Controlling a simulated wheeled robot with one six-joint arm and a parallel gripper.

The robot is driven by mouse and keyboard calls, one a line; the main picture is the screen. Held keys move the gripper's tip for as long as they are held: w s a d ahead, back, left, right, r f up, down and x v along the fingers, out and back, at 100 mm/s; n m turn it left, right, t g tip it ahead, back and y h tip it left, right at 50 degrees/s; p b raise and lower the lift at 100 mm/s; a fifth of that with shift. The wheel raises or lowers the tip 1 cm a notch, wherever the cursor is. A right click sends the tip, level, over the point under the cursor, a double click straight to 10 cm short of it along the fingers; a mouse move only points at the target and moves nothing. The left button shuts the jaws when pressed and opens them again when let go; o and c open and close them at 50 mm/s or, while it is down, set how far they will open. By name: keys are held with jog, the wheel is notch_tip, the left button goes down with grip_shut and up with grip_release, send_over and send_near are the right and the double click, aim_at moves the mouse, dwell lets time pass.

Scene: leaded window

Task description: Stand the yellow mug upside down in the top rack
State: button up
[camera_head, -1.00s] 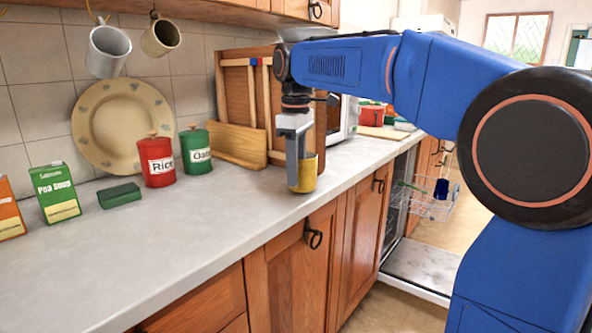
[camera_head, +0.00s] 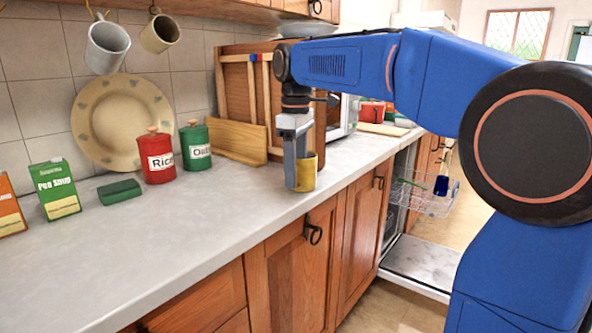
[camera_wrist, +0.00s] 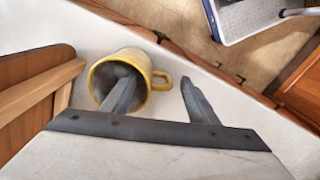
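The yellow mug (camera_head: 307,173) stands upright on the counter near its front edge, under my gripper (camera_head: 296,178). In the wrist view the mug (camera_wrist: 97,76) shows its open mouth, and its handle points right. My gripper (camera_wrist: 160,88) is open: one finger reaches into the mug's mouth, the other is outside, beyond the handle, with a gap between it and the mug. The top rack (camera_head: 425,207) is a wire basket pulled out of the dishwasher at the right. A dark blue mug (camera_head: 441,186) is in it. My arm hides part of that area.
The open dishwasher door (camera_head: 420,262) lies low beneath the rack. Red and green canisters (camera_head: 156,160), a green block (camera_head: 119,191) and a soup box (camera_head: 55,190) stand at left. The front counter is clear.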

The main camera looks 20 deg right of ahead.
notch_tip(320, 180, up, 16)
jog(key=s+d+f+m+t, duration=0.1)
jog(key=s+d+f+m, duration=0.2)
jog(key=s+f, duration=0.6)
jog(key=s+d+f+m+t, duration=0.2)
jog(key=s+f, duration=0.8)
jog(key=f, duration=0.6)
jog(key=s+d+f+m+t, duration=0.1)
jog(key=s+d+f+m, duration=0.4)
jog(key=s+f, duration=0.5)
notch_tip(320, 180, down, 3)
jog(key=shift+r+m+t, duration=0.1)
jog(key=shift+m+t, duration=0.3)
jog(key=shift+m, duration=0.1)
jog(key=shift+s, duration=0.1)
